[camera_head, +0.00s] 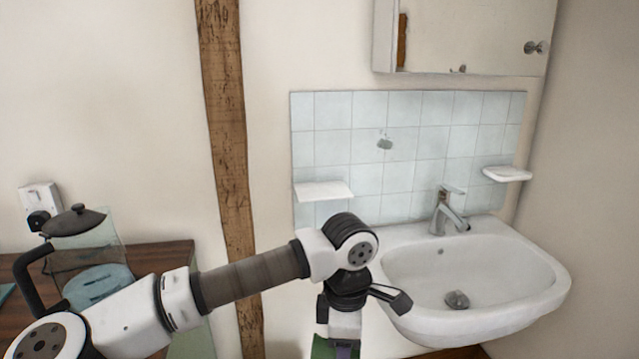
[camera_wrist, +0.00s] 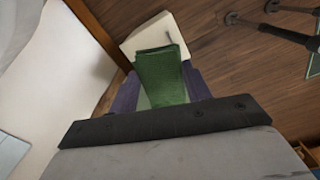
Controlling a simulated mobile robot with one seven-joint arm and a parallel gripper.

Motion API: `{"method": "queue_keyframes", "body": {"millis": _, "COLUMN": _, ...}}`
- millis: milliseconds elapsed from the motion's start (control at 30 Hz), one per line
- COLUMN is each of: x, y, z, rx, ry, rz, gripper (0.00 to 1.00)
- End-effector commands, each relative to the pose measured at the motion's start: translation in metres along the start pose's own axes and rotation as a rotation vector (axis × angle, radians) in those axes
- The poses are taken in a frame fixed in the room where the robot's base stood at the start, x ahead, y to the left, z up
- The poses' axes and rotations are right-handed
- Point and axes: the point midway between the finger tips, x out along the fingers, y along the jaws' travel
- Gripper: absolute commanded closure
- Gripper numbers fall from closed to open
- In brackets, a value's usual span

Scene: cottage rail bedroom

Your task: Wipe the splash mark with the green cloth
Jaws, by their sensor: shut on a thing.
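A small grey splash mark (camera_head: 384,142) shows on the pale blue tiles (camera_head: 338,146) above the basin. My gripper (camera_head: 336,350) points down in front of the basin's left side, low at the bottom edge of the head view and well below the mark. It is shut on the green cloth (camera_wrist: 162,76), which shows folded between the fingers in the wrist view. In the head view only a little of the green cloth (camera_head: 322,347) shows; the rest is cut off. The cloth is apart from the tiles.
A white basin (camera_head: 545,290) with a tap (camera_head: 447,212) stands below the tiles. A white shelf (camera_head: 323,190) juts out at the lower left of the tiles, a soap dish (camera_head: 507,173) at the right. A cabinet (camera_head: 460,35) hangs above. A glass jug (camera_head: 100,250) stands left on a wooden surface.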

Motion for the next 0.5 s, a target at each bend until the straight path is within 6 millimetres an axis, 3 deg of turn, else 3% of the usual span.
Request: {"method": "queue_keyframes", "body": {"millis": 500, "x": 0.135, "y": 0.094, "z": -0.029, "rx": 0.728, "ry": 0.000, "rz": -0.003, "gripper": 0.70}}
